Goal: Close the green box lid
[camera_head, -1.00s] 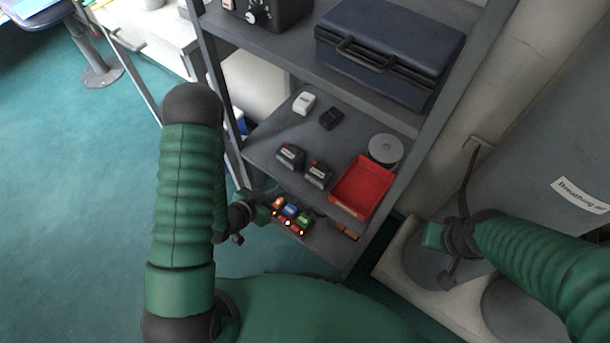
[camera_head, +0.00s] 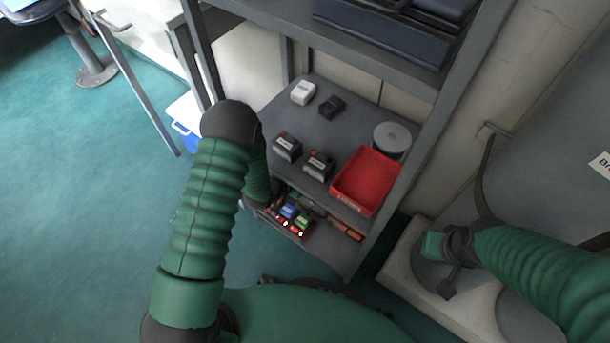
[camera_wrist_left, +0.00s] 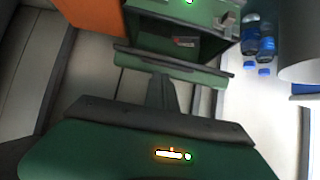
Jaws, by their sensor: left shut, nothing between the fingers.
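The green box (camera_wrist_left: 185,42) is at the top of the left wrist view, its front open onto a dark inside. Its green lid (camera_wrist_left: 190,75) hangs out below the opening. In the head view the green box (camera_head: 303,218) is small, on the low shelf. My left gripper (camera_wrist_left: 162,80) is shut and empty, its fingertips at the lid's lower edge; I cannot tell whether they touch. In the head view my left arm hides this gripper. My right gripper (camera_head: 440,262) is at the right, away from the shelf; its jaw opening is unclear.
An orange box (camera_wrist_left: 92,16) is close in the left wrist view. Above are a red tray (camera_head: 367,180), two black devices and a grey disc (camera_head: 391,138). Shelf posts and edges surround the low shelf.

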